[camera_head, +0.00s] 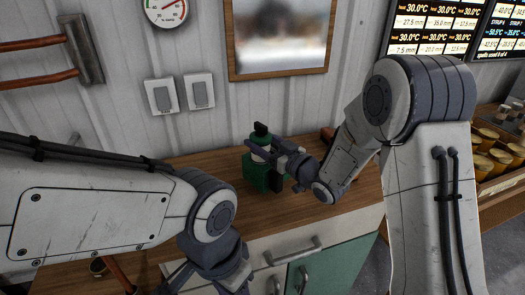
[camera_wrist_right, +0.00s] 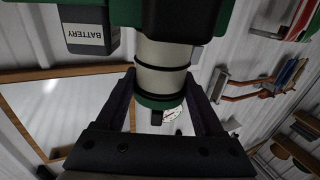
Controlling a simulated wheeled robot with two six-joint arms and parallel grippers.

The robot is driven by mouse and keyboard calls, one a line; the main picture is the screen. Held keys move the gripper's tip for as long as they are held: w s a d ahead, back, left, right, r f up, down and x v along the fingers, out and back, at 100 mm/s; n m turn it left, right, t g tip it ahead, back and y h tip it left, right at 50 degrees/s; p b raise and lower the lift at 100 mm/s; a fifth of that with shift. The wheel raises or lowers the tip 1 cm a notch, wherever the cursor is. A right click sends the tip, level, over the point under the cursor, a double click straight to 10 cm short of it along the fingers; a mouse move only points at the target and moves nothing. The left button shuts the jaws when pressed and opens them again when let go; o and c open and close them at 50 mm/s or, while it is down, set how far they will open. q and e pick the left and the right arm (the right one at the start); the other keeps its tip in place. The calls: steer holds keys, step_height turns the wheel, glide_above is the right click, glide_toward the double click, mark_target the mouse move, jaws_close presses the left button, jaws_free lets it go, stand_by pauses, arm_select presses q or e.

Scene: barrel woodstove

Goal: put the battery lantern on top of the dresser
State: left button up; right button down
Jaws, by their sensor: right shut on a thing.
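The battery lantern (camera_head: 254,174) is green with a dark top and appears upright over the wooden top of the dresser (camera_head: 222,205). I cannot tell whether its base touches the wood. My right gripper (camera_head: 270,153) reaches it from the right and is shut on its upper part. In the right wrist view the gripper's fingers (camera_wrist_right: 160,84) lie on both sides of the lantern's pale ribbed middle (camera_wrist_right: 160,68), with its green body and a "BATTERY" block beside it. My left gripper (camera_head: 232,278) hangs low in front of the dresser, partly cut off, with its fingers unclear.
A white corrugated wall stands behind, with a framed mirror (camera_head: 281,73), two switches (camera_head: 181,94) and a dial gauge (camera_head: 165,10). A crate of jars (camera_head: 497,150) is at the right. The dresser top left of the lantern looks mostly clear.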

mark_target(256, 171)
steer(key=shift+f, duration=1.45)
steer(key=shift+f, duration=0.15)
jaws_free()
steer(key=shift+f, duration=0.1)
